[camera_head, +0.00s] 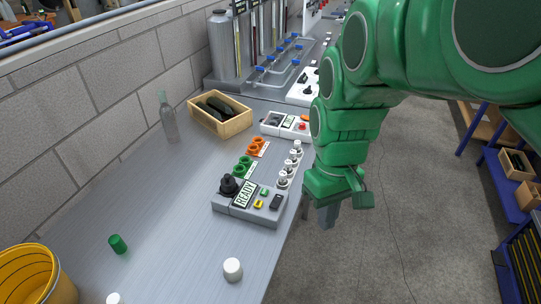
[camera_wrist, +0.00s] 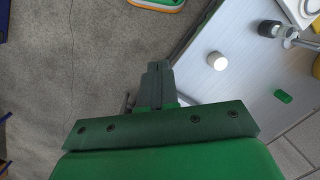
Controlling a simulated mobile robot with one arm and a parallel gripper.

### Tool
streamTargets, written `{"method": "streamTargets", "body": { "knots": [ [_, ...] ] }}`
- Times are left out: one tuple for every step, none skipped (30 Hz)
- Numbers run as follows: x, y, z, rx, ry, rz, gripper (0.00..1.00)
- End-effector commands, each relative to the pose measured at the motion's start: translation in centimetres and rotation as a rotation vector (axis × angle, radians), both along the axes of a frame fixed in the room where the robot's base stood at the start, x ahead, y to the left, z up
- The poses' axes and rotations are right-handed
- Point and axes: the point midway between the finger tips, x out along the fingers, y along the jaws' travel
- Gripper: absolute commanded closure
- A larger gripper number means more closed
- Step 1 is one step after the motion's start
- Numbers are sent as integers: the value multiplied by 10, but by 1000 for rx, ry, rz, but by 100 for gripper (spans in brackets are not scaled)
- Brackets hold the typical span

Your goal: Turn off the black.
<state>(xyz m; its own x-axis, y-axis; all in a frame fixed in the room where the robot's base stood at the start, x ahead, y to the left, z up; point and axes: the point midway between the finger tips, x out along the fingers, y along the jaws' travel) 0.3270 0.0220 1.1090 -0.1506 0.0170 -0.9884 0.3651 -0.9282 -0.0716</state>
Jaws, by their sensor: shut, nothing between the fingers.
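A grey control box (camera_head: 246,216) stands near the table's right edge in the head view. On it are a black knob (camera_head: 229,186) at the left, a display reading READY (camera_head: 244,194), small yellow and green buttons, and a black switch (camera_head: 276,202) at the right. I cannot tell which way the black switch is set. My gripper (camera_head: 327,214) is shut and empty, pointing down to the right of the box, past the table edge and apart from the box. Its closed fingers also show in the wrist view (camera_wrist: 157,72).
Orange and green rings (camera_head: 258,147) and several white-topped pieces (camera_head: 290,165) stand behind the box. A second panel (camera_head: 286,125), a wooden crate (camera_head: 219,117) and a bottle (camera_head: 168,118) are farther back.

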Motion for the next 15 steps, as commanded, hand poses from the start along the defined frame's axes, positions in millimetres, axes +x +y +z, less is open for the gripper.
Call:
{"method": "streamTargets", "body": {
  "knots": [
    [9,2,-1,6,1,26,100],
    [15,4,-1,9,1,44,100],
    [22,6,-1,14,-1,68,100],
    [27,7,-1,18,-1,84,100],
    [33,8,0,22,-4,102,100],
    [39,10,-1,26,-5,124,100],
    [44,11,-1,30,-5,142,100],
    [49,12,-2,34,-4,159,100],
    [56,14,-3,39,-3,181,100],
    [61,16,-4,42,-3,198,100],
    [67,17,-4,45,-5,215,100],
    [74,19,-4,50,-8,237,100],
    [79,21,-4,53,-11,255,100],
    [84,22,-5,57,-10,270,100],
    [91,24,-7,61,-10,294,100]
  ]
}}
